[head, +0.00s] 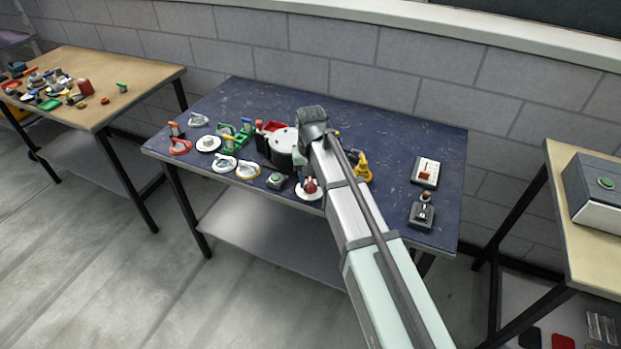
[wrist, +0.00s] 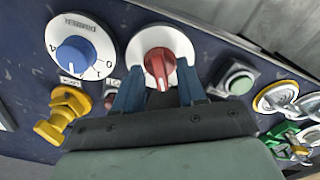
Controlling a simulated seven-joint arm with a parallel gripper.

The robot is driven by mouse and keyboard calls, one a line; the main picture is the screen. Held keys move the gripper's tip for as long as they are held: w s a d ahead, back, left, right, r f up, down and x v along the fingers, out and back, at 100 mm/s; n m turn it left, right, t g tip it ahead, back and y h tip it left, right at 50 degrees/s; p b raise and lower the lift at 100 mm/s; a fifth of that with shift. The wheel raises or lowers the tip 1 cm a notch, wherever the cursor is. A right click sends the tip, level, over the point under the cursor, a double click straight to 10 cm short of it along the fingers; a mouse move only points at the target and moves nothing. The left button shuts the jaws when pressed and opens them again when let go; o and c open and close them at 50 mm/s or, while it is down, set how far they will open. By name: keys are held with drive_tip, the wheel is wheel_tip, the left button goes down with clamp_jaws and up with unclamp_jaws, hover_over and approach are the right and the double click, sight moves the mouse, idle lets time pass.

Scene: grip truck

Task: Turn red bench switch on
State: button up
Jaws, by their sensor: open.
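The red rotary switch (wrist: 159,62) sits on a round white plate in the upper middle of the wrist view. It also shows in the head view (head: 310,186), near the bench's front edge beside my arm. My gripper (wrist: 160,88) is open, with one blue finger on each side of the red knob's lower part. Nothing is seen clamped, and I cannot tell whether a finger touches the knob. In the head view I cannot make out the fingertips.
In the wrist view, a blue-knobbed white dial (wrist: 82,50) and a yellow fixture (wrist: 65,115) lie left. A green button (wrist: 238,82) and several clamps lie right. In the head view, a white panel with a red rocker (head: 425,172) and a dark switch box (head: 421,214) stand right.

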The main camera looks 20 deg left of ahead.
clamp_jaws()
drive_tip(key=shift+m, duration=0.3)
idle(0.3)
drive_tip(key=m, duration=1.1)
idle(0.3)
drive_tip(key=shift+m, duration=0.3)
unclamp_jaws()
drive_tip(key=shift+r, duration=0.1)
idle(0.3)
